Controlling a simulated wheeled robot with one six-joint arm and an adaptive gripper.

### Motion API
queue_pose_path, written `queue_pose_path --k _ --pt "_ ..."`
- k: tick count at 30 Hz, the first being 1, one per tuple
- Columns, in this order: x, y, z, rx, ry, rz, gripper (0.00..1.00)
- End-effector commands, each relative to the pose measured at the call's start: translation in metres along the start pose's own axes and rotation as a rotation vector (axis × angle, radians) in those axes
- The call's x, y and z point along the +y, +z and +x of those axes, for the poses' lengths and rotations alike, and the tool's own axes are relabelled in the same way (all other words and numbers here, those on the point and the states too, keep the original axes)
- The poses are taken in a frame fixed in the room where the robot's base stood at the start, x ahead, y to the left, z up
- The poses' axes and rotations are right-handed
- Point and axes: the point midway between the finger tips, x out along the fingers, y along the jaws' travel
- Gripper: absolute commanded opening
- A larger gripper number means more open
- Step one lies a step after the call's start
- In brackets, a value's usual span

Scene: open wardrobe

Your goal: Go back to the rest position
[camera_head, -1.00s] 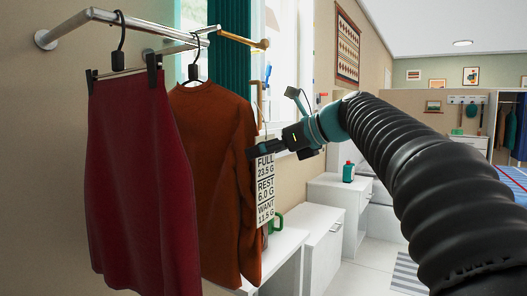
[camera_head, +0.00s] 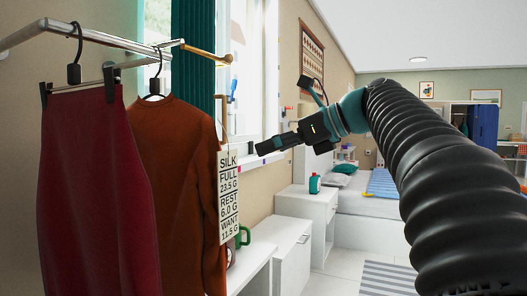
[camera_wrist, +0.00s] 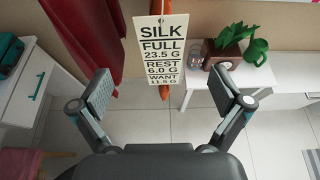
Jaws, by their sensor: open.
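My gripper (camera_head: 268,147) is up in the air to the right of the hanging clothes in the head view. In the wrist view its two fingers (camera_wrist: 165,97) are spread wide with nothing between them. A white tag (camera_head: 229,196) with weights printed on it hangs at the right edge of the rust-brown sweater (camera_head: 172,190). The tag (camera_wrist: 160,48) also shows beyond the fingers in the wrist view, reading SILK, FULL, REST and WANT. The gripper is apart from the tag.
A dark red skirt (camera_head: 95,190) hangs from a metal rail (camera_head: 100,38) at the left. A white cabinet (camera_head: 308,210) carries a green bottle (camera_head: 314,183). Open floor lies around a striped rug (camera_head: 390,280).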

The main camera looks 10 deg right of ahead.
Motion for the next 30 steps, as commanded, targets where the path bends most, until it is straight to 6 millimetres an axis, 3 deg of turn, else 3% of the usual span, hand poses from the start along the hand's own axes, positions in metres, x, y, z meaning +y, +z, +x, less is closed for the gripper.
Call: queue_pose_path --k 10,16,21,23,26,30 --pt "0.000 0.000 0.000 0.000 0.000 -0.030 1.00" --pt "-0.015 -0.007 0.001 0.027 -0.057 -0.302 1.00" --pt "-0.048 -0.070 0.015 0.190 -0.102 -0.591 1.00" --pt "-0.052 -0.097 0.017 0.263 -0.101 -0.698 1.00" --pt "-0.050 -0.141 0.021 0.392 -0.064 -0.889 1.00" --pt "-0.028 -0.207 0.025 0.574 0.058 -1.181 1.00"
